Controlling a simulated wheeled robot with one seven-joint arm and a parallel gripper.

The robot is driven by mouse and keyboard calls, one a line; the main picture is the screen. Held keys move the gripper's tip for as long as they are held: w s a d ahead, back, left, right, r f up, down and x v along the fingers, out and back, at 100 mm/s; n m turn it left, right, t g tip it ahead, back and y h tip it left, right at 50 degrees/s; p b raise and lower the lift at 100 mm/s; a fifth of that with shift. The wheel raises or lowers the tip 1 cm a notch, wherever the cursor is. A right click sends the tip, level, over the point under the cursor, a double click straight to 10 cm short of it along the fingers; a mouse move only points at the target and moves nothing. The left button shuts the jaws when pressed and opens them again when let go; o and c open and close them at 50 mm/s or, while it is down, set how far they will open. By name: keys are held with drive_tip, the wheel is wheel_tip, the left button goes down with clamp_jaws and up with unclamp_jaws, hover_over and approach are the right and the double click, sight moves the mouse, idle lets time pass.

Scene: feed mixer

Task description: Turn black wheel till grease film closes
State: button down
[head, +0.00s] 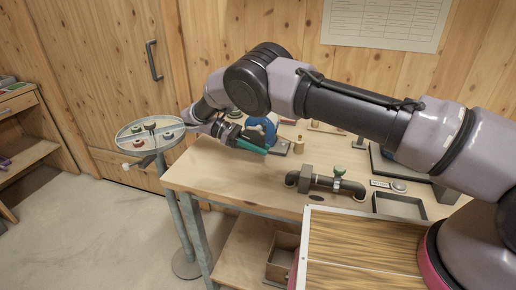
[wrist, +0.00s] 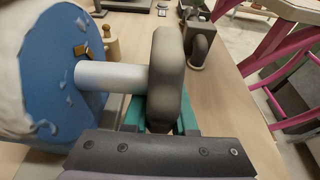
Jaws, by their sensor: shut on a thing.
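A blue round body (wrist: 60,85) fills the left of the wrist view, with whitish grease-like patches on its rim and face and a small brass piece near its top. A pale shaft (wrist: 112,77) runs from it to a dark grey-black wheel (wrist: 168,75), seen nearly edge-on. My gripper (wrist: 160,122) has teal fingers on either side of the wheel's lower part and is shut on it. In the head view the blue body (head: 262,128) stands at the bench's left end, next to my gripper (head: 252,147); the wheel cannot be made out there. Whether the grease forms a closed film is unclear.
A round stand (head: 150,130) with small knobs is close by on the left. Pink legs (wrist: 290,50) show at right in the wrist view. The bench's front left is clear.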

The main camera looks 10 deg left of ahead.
drive_tip(key=shift+d+h, duration=0.15)
drive_tip(key=shift+h, duration=0.25)
idle(0.3)
drive_tip(key=c, duration=0.7)
unclamp_jaws()
drive_tip(key=shift+r, duration=0.15)
